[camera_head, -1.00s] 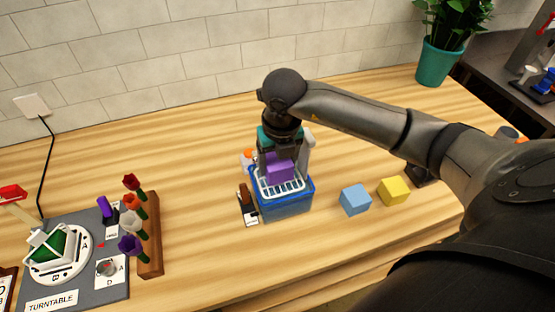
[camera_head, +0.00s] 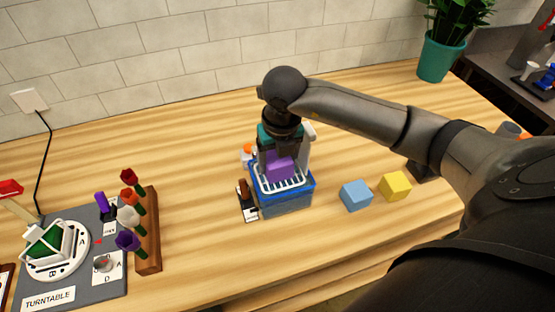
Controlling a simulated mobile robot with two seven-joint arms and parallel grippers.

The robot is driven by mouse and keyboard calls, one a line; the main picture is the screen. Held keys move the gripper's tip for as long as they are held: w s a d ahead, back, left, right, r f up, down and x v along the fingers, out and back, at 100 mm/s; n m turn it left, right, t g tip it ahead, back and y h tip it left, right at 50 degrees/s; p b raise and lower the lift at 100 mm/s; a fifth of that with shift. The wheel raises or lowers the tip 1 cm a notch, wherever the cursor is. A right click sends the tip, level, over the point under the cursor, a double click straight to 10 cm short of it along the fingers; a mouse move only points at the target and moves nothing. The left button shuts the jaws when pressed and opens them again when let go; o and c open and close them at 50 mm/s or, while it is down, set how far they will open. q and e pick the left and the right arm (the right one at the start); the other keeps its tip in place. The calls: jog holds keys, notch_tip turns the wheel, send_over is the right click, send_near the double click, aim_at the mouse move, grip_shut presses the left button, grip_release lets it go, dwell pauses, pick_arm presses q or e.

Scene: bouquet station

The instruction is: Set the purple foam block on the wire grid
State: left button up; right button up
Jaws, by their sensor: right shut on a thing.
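The purple foam block (camera_head: 280,166) is between the fingers of my right gripper (camera_head: 282,160), which is shut on it. The block is at the white wire grid (camera_head: 281,187), over its back part. I cannot tell whether its underside touches the grid. The grid lies on top of a blue bin (camera_head: 290,205) on the wooden table. My left gripper is not in view.
A blue block (camera_head: 356,195) and a yellow block (camera_head: 395,186) sit right of the bin. A small dark item on a white card (camera_head: 246,202) stands close to its left. A flower rack (camera_head: 150,230) and a turntable station (camera_head: 50,297) are at the left.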

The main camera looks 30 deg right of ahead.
dwell(0.4)
jog(key=o, duration=1.3)
jog(key=shift+c, duration=0.2)
jog(key=shift+r+p, duration=2.55)
jog(key=shift+r, duration=0.95)
jog(key=shift+s+f, duration=0.1)
